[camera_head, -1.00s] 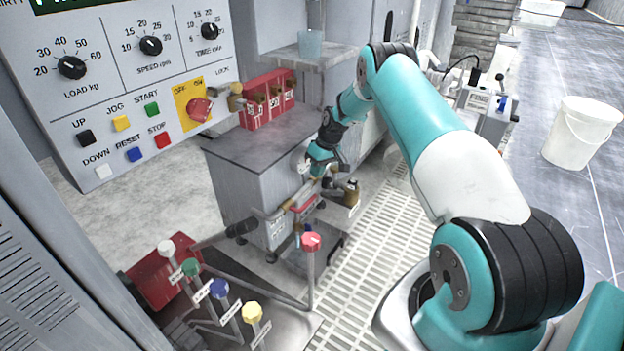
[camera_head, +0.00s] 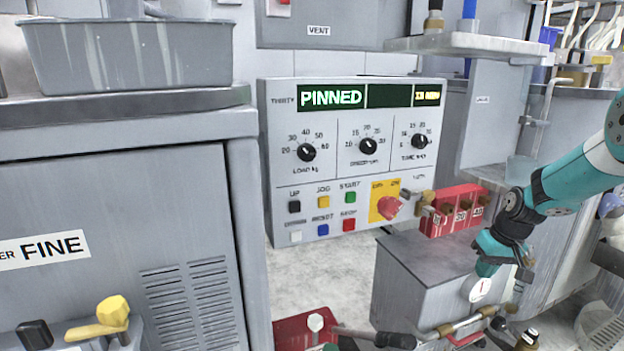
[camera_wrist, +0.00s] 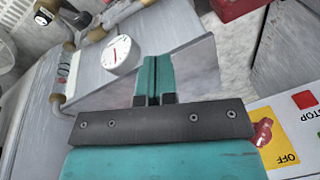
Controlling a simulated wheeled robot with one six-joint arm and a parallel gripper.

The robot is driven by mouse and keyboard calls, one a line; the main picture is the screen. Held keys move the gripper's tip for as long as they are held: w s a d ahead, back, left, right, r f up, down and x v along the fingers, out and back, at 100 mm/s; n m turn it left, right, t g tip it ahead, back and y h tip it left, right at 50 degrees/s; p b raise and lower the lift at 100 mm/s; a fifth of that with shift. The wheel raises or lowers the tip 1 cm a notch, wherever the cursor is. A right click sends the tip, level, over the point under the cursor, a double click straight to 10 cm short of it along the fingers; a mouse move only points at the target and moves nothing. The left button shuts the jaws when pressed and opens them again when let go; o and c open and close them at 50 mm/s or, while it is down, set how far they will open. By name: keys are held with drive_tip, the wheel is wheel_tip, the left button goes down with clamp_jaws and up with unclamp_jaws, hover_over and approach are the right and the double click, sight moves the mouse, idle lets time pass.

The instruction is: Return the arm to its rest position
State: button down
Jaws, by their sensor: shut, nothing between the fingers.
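My gripper (camera_wrist: 153,80) shows in the wrist view with its two teal fingers together and nothing between them. In the head view my teal and black arm comes in from the right, and my gripper (camera_head: 488,268) hangs low in front of the grey cabinet (camera_head: 425,290). A round white dial (camera_head: 480,289) appears just below the gripper there. In the wrist view the dial (camera_wrist: 116,54) lies to the left of the fingertips. I cannot tell the gap between them.
The control panel (camera_head: 345,225) reads PINNED and has knobs and coloured buttons. Its red switch (camera_wrist: 262,132) shows at right in the wrist view. A red numbered rack (camera_head: 452,222) stands behind the arm. A grey tub (camera_head: 130,55) sits upper left. Pipes and valve handles fill the lower front.

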drive_tip(key=s+a+r+h, duration=0.1)
drive_tip(key=s+a+r, duration=0.25)
drive_tip(key=s, duration=0.45)
drive_tip(key=s+a+r+t, duration=0.1)
drive_tip(key=s+a+r, duration=0.2)
drive_tip(key=s+a, duration=0.35)
drive_tip(key=s+a+r+h, duration=0.1)
drive_tip(key=s+a+r, duration=0.2)
drive_tip(key=s, duration=0.6)
drive_tip(key=s+a+r+n+g+y, duration=0.1)
drive_tip(key=s+a+r+n+y, duration=0.15)
drive_tip(key=s+a+r, duration=0.35)
drive_tip(key=s+a+r+n+g+y, duration=0.15)
drive_tip(key=s+a+n, duration=0.25)
drive_tip(key=a, duration=0.4)
wheel_tip(320, 180, up, 36)
drive_tip(key=p, duration=3.6)
drive_tip(key=shift+s, duration=0.15)
